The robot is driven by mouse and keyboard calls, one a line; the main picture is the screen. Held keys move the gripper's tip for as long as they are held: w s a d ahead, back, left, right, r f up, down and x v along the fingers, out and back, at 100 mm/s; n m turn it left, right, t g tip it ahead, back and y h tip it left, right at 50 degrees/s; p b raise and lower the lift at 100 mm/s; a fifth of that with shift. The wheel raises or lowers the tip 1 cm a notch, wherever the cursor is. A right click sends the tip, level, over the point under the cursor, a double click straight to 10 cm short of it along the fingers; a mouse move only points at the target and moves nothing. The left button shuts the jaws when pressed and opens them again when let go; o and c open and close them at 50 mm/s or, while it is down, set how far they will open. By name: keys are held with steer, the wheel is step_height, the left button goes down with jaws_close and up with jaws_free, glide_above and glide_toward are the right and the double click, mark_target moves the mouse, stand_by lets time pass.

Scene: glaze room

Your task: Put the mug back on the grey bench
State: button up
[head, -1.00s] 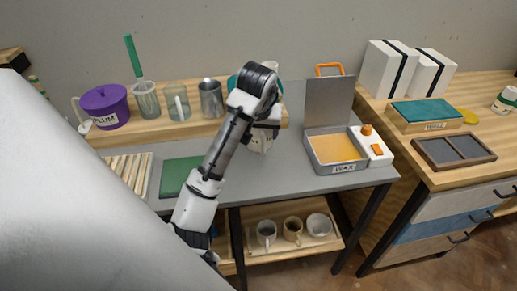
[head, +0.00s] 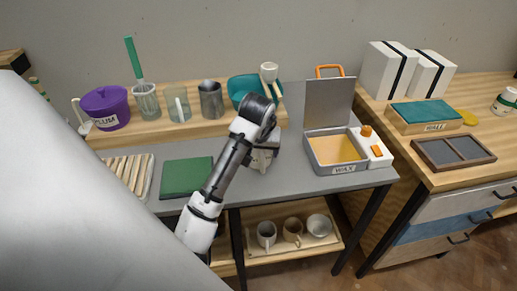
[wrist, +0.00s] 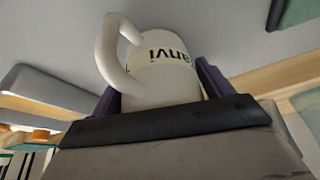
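The mug (wrist: 165,85) is off-white with a dark-lettered label and a big handle on its left in the wrist view. It sits between the two dark fingers of my gripper (wrist: 160,92), which close against its sides. In the head view my gripper (head: 263,157) is low over the middle of the grey bench (head: 300,195), left of the wax tray. The mug is mostly hidden there by my arm and gripper. I cannot tell whether its base touches the bench.
The wax tray (head: 340,170) with its raised lid stands to the right. A green mat (head: 187,177) lies to the left. Behind is a wooden riser (head: 205,130) with jars, a purple pot (head: 106,108) and a teal bowl (head: 240,88). Bare bench surrounds my gripper.

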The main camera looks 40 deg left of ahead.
steer(key=shift+o, duration=1.2)
